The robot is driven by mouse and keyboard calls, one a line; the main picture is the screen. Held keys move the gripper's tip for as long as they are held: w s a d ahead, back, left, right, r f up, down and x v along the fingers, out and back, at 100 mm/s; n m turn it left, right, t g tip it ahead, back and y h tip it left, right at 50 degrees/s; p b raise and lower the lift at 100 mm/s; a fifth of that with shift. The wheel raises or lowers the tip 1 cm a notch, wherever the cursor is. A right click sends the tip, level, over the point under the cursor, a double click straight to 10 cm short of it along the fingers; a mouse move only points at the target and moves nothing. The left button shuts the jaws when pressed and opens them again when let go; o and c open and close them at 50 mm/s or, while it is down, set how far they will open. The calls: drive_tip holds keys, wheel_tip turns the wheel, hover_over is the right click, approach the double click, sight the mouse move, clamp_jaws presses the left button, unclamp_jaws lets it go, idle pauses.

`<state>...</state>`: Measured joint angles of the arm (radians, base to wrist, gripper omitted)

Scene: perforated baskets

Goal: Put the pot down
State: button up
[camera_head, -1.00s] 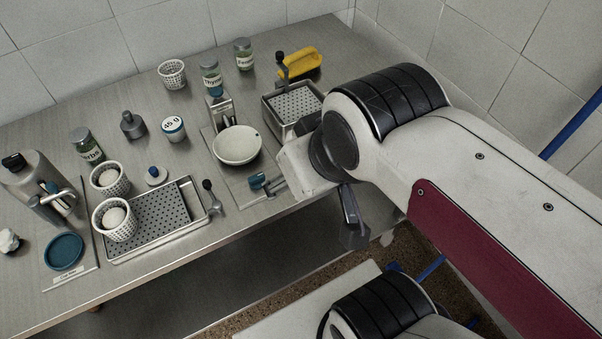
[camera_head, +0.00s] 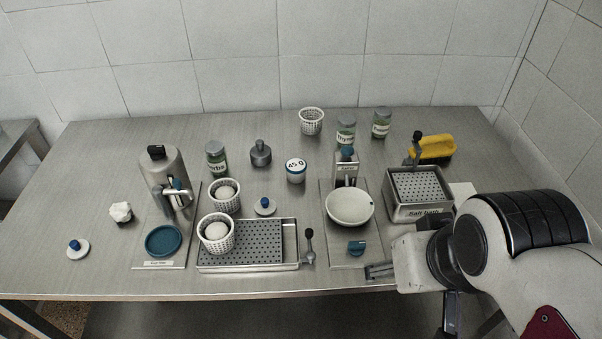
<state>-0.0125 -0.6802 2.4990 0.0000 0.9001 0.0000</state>
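A tall grey metal pot-like vessel (camera_head: 158,172) with a dark top and a side handle stands upright at the left, on a thin plate (camera_head: 192,215). A round teal pad (camera_head: 163,241) lies in front of it on the same plate. I cannot tell whether this vessel is the task's pot. My gripper (camera_head: 380,271) is at the table's front edge on the right, far from the vessel. Only a grey finger-like part of it shows clearly, and I see nothing held in it. The rest is hidden by my wrist.
A white bowl (camera_head: 350,219) and a basin labelled salt bath (camera_head: 419,212) stand near my gripper. Several jars (camera_head: 296,171) stand behind. The table's far left is mostly clear.

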drive_tip(key=w+f, duration=0.1)
drive_tip(key=m+g+y, duration=0.2)
drive_tip(key=m, duration=1.8)
approach(298, 170)
drive_tip(key=s+f, duration=0.1)
drive_tip(key=f, duration=0.1)
drive_tip(key=s+f, duration=0.1)
drive_tip(key=f, duration=0.1)
drive_tip(key=s+f, duration=0.2)
drive_tip(key=shift+d+f, duration=0.25)
drive_tip(key=w+m, duration=0.1)
drive_tip(key=m, duration=0.1)
drive_tip(key=w+r+m, duration=0.1)
drive_tip(key=w, duration=0.1)
drive_tip(key=w+a+r+m+t, duration=0.1)
drive_tip(key=m, duration=0.1)
drive_tip(key=shift+w+r+m+y, duration=0.1)
drive_tip(key=shift+w+m+y, duration=0.2)
drive_tip(key=shift+w, duration=0.1)
drive_tip(key=shift+w+r+m, duration=0.15)
drive_tip(key=shift+w+m, duration=0.05)
drive_tip(key=shift+m, duration=0.75)
drive_tip(key=shift+w+r+m, duration=0.1)
drive_tip(key=shift+w+m, duration=0.1)
drive_tip(key=shift+m, duration=0.75)
